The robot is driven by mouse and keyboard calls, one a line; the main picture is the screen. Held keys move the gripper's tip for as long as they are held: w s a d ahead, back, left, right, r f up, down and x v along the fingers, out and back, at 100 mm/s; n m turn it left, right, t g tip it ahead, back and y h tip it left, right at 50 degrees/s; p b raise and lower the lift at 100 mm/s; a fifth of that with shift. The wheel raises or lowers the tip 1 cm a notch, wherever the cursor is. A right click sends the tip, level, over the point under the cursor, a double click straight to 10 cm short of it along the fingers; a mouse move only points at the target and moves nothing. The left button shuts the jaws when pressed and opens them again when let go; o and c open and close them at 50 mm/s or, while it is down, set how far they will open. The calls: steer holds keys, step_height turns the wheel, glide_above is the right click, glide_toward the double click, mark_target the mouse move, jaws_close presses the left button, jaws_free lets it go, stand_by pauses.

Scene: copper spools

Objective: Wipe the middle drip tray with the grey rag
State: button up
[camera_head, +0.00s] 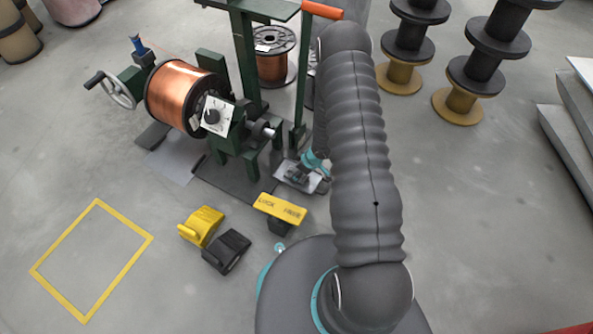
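My gripper (296,177) is small and dark, low at the foot of the green winding stand, past the teal ring of my wrist. My arm hides part of it, and I cannot tell whether its fingers are open or shut. A pale flat piece (287,166) lies under and around it; I cannot tell whether it is a tray or the rag. A dark flat tray-like plate (232,184) lies under the middle of the stand. A lighter grey flat plate (170,168) lies to its left. I cannot make out the grey rag for certain.
The green stand (243,60) carries a copper spool (178,96) and a handwheel (118,90). A yellow chock (202,226), a black chock (227,251) and a yellow labelled block (280,208) sit in front. A yellow floor outline (122,267) surrounds bare floor at left.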

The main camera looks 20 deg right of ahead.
mark_target(305, 177)
steer(key=shift+s+d, duration=0.3)
steer(key=shift+s+d, duration=0.45)
steer(key=shift+s, duration=0.05)
steer(key=shift+s+d, duration=0.1)
steer(key=shift+d, duration=0.05)
steer(key=shift+s+d, duration=0.4)
steer(key=shift+r, duration=0.15)
step_height(305, 177, up, 5)
steer(key=p, duration=0.4)
steer(key=shift+p, duration=0.3)
